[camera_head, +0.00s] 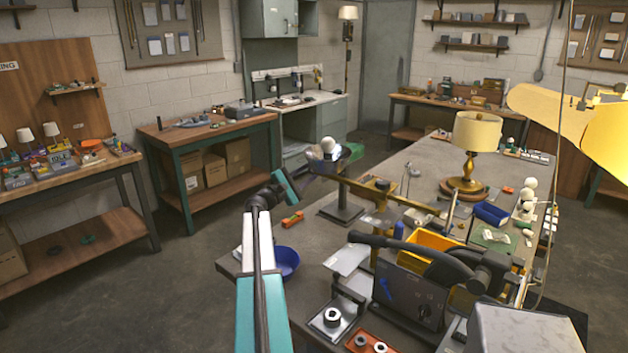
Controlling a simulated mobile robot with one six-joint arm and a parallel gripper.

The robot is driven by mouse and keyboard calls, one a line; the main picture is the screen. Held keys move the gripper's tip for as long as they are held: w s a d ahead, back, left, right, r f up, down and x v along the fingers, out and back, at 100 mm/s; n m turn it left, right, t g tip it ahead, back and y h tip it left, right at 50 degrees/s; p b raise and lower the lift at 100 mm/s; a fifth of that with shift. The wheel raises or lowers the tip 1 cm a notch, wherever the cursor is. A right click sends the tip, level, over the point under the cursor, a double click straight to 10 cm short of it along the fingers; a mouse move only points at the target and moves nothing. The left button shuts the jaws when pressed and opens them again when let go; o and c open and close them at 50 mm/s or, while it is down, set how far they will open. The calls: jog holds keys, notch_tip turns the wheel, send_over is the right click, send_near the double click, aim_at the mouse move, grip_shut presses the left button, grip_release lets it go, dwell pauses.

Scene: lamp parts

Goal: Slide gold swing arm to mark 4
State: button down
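The gold swing arm (405,202) is a long bar above the workbench. It runs from a dark lamp head with a white bulb (328,147) at its left end, past a dark stand (342,208), to the right. A brass block (378,186) sits around or on the bar. My gripper (308,169) is small and dark in this view, beyond my teal wrist, close to the lamp head. I cannot tell whether it touches the lamp head or the bar, nor whether its fingers are open. Mark 4 cannot be made out.
The workbench (303,238) is crowded. A brass table lamp (466,150) stands behind the bar. A black device with handles (410,290) and a yellow bin (433,240) fill the front right. A blue bowl (284,262) sits near the left edge. Open floor (190,270) lies left.

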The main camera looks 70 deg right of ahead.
jog(key=shift+w+d+r, duration=0.1)
jog(key=shift+w+d, duration=0.2)
jog(key=shift+w, duration=0.3)
jog(key=c, duration=1.4)
grip_release()
jog(key=shift+s, duration=0.1)
jog(key=shift+a, duration=0.1)
